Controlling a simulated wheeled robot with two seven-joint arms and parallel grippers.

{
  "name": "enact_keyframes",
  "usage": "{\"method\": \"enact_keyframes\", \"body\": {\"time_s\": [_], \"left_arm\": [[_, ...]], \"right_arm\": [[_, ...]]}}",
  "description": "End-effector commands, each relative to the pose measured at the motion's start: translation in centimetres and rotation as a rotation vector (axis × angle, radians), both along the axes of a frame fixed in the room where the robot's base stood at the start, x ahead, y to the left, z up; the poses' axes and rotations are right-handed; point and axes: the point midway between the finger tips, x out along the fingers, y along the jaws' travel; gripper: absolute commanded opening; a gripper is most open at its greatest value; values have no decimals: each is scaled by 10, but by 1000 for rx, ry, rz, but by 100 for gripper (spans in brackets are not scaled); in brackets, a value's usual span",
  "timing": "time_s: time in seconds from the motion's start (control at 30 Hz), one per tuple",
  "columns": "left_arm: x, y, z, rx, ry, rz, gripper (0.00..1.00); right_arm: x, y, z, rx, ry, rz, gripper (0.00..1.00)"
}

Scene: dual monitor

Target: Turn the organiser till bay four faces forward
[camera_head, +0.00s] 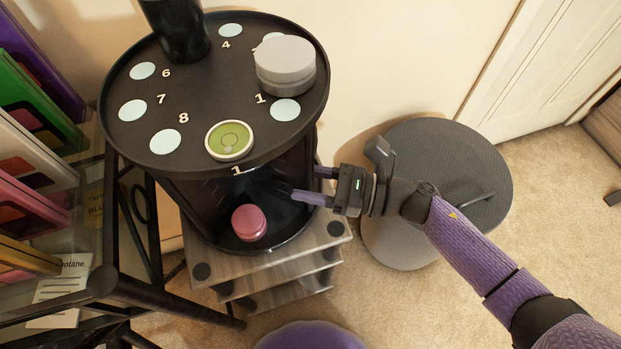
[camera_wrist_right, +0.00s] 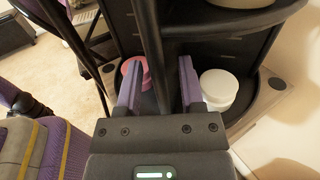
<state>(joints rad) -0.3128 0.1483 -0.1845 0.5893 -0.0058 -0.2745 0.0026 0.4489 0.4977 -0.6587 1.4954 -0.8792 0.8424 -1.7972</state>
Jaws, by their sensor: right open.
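The organiser (camera_head: 225,65) is a black round carousel with pale discs and numbers on its top. The 4 is at the back of the top, and a 1 is on the front rim. A pink round jar (camera_head: 249,222) sits in the lower bay facing me. My right gripper (camera_head: 306,184) is at the organiser's right side, below the top disc, fingers pointing inward. In the right wrist view its open fingers (camera_wrist_right: 158,82) lie either side of a dark upright of the organiser. Whether they touch it I cannot tell. My left gripper is not in view.
A grey jar (camera_head: 285,65), a green-lidded tin (camera_head: 229,140) and a black cylinder (camera_head: 177,30) stand on top. A white jar (camera_wrist_right: 218,88) is in a bay beside the gripper. A wooden stand (camera_head: 320,240) is beneath, a shelf of colourful cases (camera_head: 35,110) left.

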Motion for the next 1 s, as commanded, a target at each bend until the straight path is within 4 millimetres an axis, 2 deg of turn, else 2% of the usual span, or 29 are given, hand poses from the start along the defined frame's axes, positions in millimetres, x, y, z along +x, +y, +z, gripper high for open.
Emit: {"method": "enact_keyframes", "body": {"time_s": [0.07,0.1,0.3,0.33,1.0], "left_arm": [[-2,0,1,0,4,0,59],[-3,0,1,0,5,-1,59],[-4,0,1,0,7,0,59],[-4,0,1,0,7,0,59],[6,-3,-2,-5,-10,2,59]], "right_arm": [[0,0,0,0,1,0,49],[0,0,0,0,1,0,45],[0,0,0,0,2,-1,3],[0,0,0,0,2,0,0],[-1,0,-1,1,3,3,0]]}}
